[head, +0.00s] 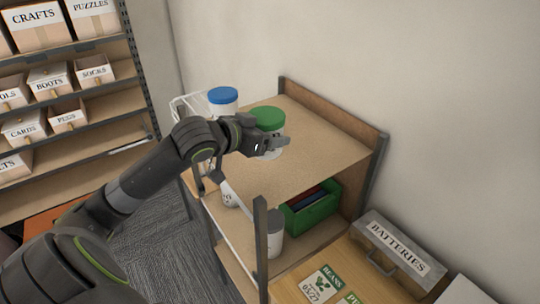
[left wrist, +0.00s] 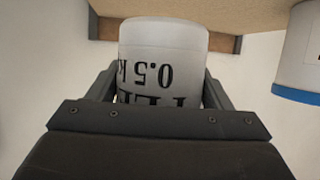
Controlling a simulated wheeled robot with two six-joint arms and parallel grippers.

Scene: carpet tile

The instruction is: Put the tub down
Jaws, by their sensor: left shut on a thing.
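A white tub with a green lid (head: 268,117) is in my left gripper (head: 276,146), over the top board of the wooden shelf unit (head: 312,150). In the left wrist view the frosted tub body (left wrist: 163,45) sits between the two fingers (left wrist: 160,92), its black lettering upside down; the lid is hidden there. The fingers are shut on its sides. I cannot tell whether its base touches the board. A tub with a blue lid (head: 222,97) stands to its left, apart from it; it also shows in the left wrist view (left wrist: 301,55). My right gripper is not in view.
A white wire basket (head: 186,104) is at the board's left end. The board's right part is bare, with a raised back edge (head: 335,113). Below are a green crate (head: 311,209) and a grey-white container (head: 274,238). A batteries box (head: 398,258) stands at right.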

